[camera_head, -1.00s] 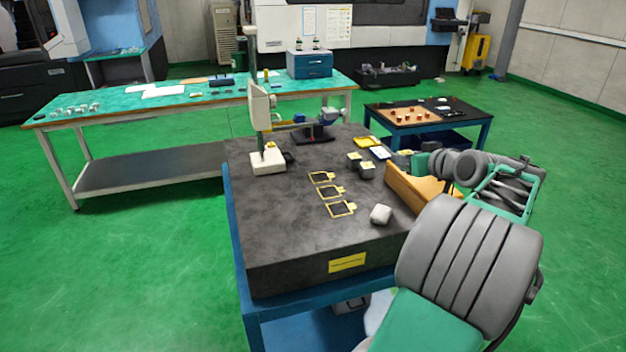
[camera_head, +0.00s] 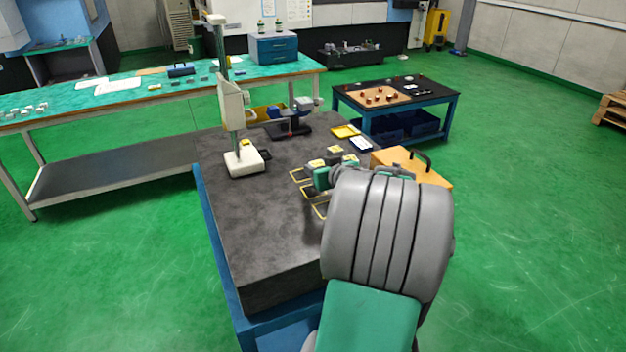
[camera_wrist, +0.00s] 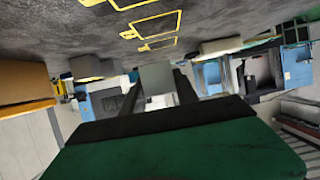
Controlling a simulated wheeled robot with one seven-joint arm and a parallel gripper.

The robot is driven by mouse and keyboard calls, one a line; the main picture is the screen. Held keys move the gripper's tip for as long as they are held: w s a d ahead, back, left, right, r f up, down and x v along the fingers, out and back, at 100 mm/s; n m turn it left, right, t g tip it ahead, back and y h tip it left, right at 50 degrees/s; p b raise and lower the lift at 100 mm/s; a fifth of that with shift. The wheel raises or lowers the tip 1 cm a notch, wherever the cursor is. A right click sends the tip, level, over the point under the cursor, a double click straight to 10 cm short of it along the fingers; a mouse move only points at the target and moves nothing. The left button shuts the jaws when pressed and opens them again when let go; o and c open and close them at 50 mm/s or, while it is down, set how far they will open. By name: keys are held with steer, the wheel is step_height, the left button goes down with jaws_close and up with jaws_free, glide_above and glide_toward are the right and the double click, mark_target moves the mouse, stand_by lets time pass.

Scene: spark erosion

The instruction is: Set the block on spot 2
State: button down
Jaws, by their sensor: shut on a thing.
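My gripper (camera_head: 322,179) is shut on a small grey block with a yellow top (camera_head: 317,163). In the head view it is held at the marked spots on the dark stone plate (camera_head: 215,200). The held block (camera_wrist: 157,80) also shows between the fingers in the wrist view. Several yellow-outlined spots (camera_head: 299,175) lie in a row on the plate, partly hidden by my arm; they also show in the wrist view (camera_wrist: 158,24). Their numbers are unreadable. The block looks apart from the plate in the wrist view, but the exact gap cannot be told.
Two similar blocks (camera_head: 350,159) stand just behind my gripper. A height gauge (camera_head: 245,161) stands at the left of the plate. An orange box with a black handle (camera_head: 431,177) is at the right, and a yellow tray (camera_head: 345,131) at the back. The plate's front left is clear.

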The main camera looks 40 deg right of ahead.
mark_target(314, 191)
steer(key=f, duration=0.2)
steer(key=a+f+p, duration=0.1)
steer(key=shift+w+a+f, duration=0.1)
steer(key=shift+w+f, duration=0.25)
steer(key=shift+f, duration=0.4)
steer(key=shift+f+b, duration=0.2)
steer(key=shift+b, duration=0.15)
steer(key=c, duration=0.9)
jaws_free()
